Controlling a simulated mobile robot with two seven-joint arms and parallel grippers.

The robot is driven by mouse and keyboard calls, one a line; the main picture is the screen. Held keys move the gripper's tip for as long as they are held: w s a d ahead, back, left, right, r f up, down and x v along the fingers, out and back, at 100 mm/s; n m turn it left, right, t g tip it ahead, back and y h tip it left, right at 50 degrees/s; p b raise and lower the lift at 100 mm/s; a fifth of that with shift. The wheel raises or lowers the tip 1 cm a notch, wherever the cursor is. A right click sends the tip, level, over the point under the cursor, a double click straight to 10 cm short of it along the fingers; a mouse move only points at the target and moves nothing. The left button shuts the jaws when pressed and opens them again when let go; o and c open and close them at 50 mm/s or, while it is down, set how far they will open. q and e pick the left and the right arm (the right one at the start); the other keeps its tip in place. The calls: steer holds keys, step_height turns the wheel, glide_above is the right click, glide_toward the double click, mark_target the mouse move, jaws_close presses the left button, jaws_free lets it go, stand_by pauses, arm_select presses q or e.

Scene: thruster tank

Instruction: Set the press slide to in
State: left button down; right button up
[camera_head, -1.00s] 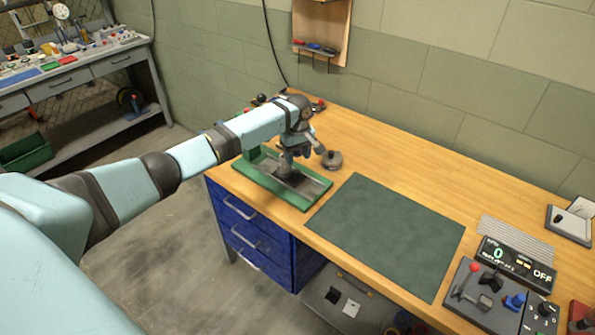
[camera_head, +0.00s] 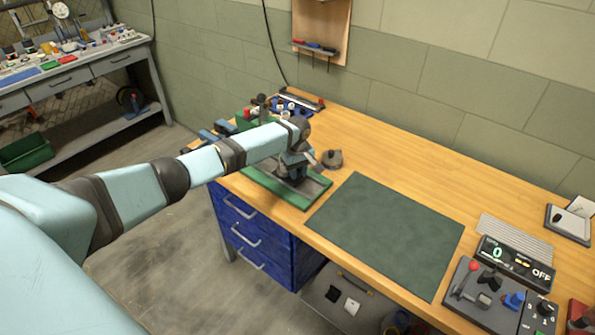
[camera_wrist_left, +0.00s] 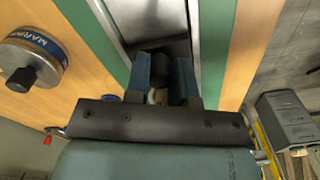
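The press has a green base (camera_head: 309,203) with a grey metal bed at the left part of the workbench. A dark block, which looks like the press slide (camera_wrist_left: 178,47), sits on this bed in the left wrist view. My left gripper (camera_head: 292,176) points down over the bed. In the left wrist view its two blue-grey fingers (camera_wrist_left: 162,72) stand apart on either side of a dark knob on the block. Whether they press on it I cannot tell. My arm hides part of the press. My right gripper is not in view.
A round grey weight (camera_head: 332,158) stands close beside the press. A green mat (camera_head: 385,235) lies to its right. A control box (camera_head: 487,295) and a display (camera_head: 515,262) stand at the bench's right end. Blue items (camera_head: 290,107) lie behind the press. Open wood lies behind the mat.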

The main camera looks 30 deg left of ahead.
arm_select(q)
steer(key=shift+w+a, duration=0.15)
steer(key=shift+a, duration=1.95)
steer(key=c, duration=1)
jaws_free()
steer(key=shift+d, duration=0.1)
